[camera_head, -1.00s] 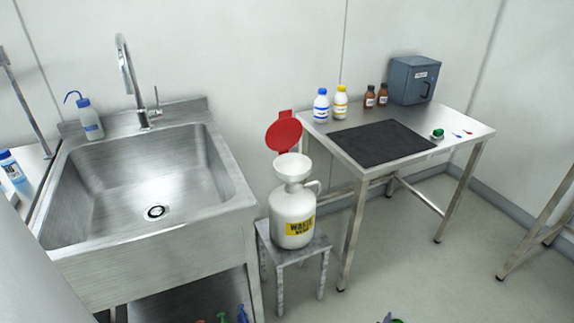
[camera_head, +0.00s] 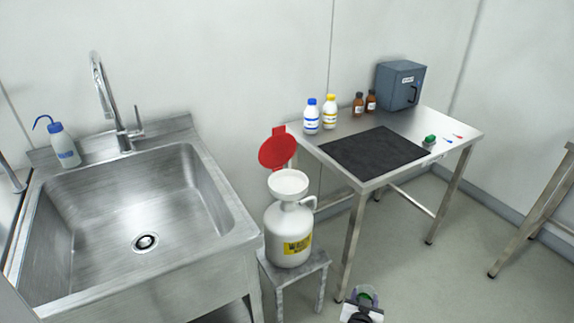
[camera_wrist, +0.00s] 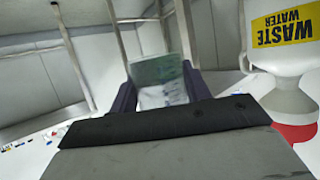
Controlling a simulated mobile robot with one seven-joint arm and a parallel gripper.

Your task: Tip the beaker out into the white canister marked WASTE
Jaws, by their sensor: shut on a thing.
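The white canister (camera_head: 288,236) with a yellow WASTE label stands on a small metal stool beside the sink. A white funnel (camera_head: 288,183) sits in its mouth, and its red lid (camera_head: 278,150) is swung up. My gripper (camera_head: 362,303) is at the bottom edge of the head view, low and to the right of the canister. It is shut on a clear beaker (camera_wrist: 160,82), which shows between the fingers in the wrist view. The beaker's contents are hard to make out. The canister also shows at the right of the wrist view (camera_wrist: 285,45), apart from the beaker.
A steel sink (camera_head: 130,215) with a tap is at the left, with a blue wash bottle (camera_head: 64,146) on its rim. A steel table (camera_head: 455,128) stands behind, holding a black mat (camera_head: 372,152), several bottles and a grey box (camera_head: 400,85). Open floor lies at the right.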

